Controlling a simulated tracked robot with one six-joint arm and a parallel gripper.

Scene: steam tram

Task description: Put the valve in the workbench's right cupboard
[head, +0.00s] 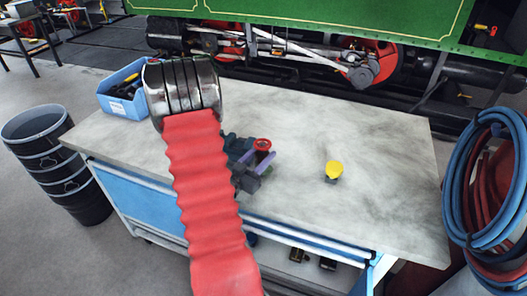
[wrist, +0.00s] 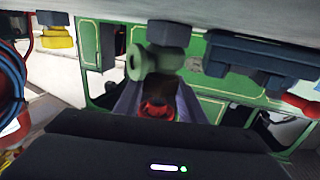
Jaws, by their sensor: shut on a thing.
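My gripper (head: 258,165) is over the workbench top (head: 385,150), left of its middle, partly behind my red arm sleeve. Its two fingers, seen in the wrist view (wrist: 157,102), are closed around the valve. The valve's red handwheel (head: 262,145) shows above the fingers in the head view, and also between them in the wrist view (wrist: 157,108). A pale green flanged body (wrist: 155,63) shows just past the fingertips. I cannot tell if the valve touches the bench. The right cupboard is not clearly visible; its door state cannot be told.
A yellow-topped fitting (head: 334,170) stands to the right on the bench. A blue bin (head: 125,100) stands at the back left. Dark parts (head: 298,256) lie on a shelf below. Coiled hoses (head: 480,200) are at the right, stacked black buckets (head: 55,160) at the left.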

